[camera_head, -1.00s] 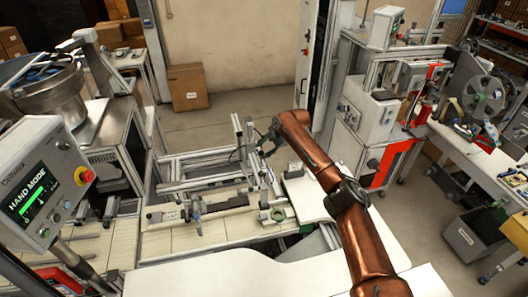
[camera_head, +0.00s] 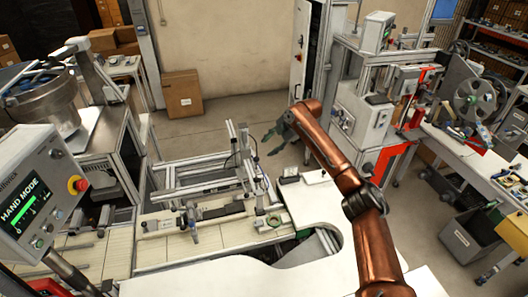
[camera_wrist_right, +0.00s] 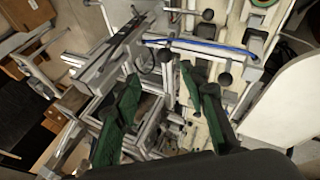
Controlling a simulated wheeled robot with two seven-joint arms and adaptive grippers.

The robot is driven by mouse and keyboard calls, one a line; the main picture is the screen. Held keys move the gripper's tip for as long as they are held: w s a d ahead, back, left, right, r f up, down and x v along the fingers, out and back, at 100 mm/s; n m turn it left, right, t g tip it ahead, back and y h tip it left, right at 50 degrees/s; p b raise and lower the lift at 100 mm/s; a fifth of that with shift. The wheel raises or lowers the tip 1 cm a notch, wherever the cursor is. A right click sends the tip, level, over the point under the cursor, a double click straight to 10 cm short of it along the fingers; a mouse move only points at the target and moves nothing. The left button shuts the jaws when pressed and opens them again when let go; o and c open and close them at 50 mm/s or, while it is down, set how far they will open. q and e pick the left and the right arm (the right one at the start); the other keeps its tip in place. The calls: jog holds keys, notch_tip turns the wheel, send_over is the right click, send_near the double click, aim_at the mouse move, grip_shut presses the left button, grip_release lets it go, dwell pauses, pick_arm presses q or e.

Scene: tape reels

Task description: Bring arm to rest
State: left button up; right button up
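My right arm, copper-brown, comes in from the lower right in the head view. Its right gripper (camera_head: 268,146) has dark green fingers spread apart, above and just behind the right end of the metal frame fixture. In the right wrist view the two green fingers of the right gripper (camera_wrist_right: 160,75) stand wide apart. Nothing is held between them; the bench parts behind are farther off. My left gripper is in no view.
A metal frame fixture (camera_head: 205,187) stands on the bench below the right gripper. A control panel (camera_head: 32,200) is at left. A machine with a large reel (camera_head: 474,100) is at right. A cardboard box (camera_head: 182,93) sits on the floor behind.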

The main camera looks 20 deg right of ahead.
jog(key=shift+v, duration=1)
jog(key=shift+r, duration=0.1)
